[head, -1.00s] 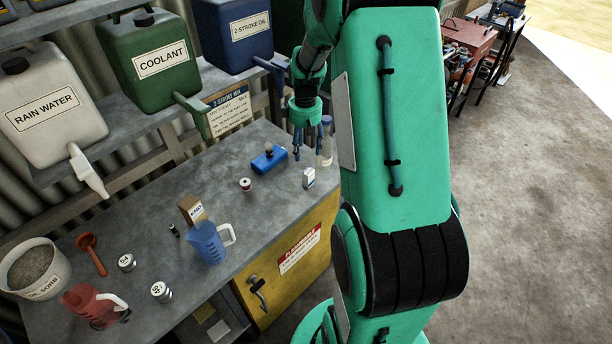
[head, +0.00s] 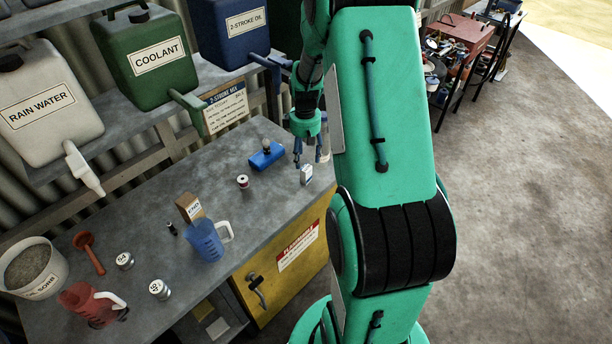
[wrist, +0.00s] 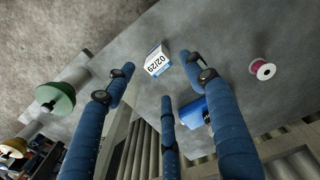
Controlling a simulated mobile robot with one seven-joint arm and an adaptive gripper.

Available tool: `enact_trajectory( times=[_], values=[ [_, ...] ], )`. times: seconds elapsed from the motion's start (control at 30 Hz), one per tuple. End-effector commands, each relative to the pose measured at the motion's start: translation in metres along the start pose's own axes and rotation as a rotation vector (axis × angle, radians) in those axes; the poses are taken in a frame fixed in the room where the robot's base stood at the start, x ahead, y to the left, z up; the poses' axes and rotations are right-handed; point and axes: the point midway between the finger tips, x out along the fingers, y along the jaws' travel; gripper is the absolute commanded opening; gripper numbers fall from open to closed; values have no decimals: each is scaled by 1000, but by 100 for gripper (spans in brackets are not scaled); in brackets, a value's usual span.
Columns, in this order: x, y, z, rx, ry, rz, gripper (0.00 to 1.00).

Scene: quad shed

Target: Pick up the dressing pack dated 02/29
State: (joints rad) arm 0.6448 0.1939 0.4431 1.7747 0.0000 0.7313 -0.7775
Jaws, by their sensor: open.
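The dressing pack, a small white box with a blue band, stands on the grey bench top near its front right edge (head: 306,174). In the wrist view the pack (wrist: 157,62) shows its printed date, 02/29, facing the camera. My gripper (head: 307,156) points down just behind and above the pack. In the wrist view the spread blue fingers of my gripper (wrist: 166,80) are open and empty. The pack lies beyond the fingertips, between the two outer ones, and I see no finger touching it.
A brown box (head: 188,207) and blue jug (head: 206,241) stand farther left. Bare bench surrounds the pack.

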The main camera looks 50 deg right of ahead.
Motion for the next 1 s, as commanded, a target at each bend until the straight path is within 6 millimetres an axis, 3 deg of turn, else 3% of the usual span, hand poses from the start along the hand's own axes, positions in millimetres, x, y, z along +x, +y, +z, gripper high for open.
enact_trajectory(
  times=[0.23,0.77,1.0],
  values=[
    [31,0,0,0,0,0,55],
    [38,1,0,0,0,0,55],
    [62,3,1,0,-1,-1,55]
  ],
)
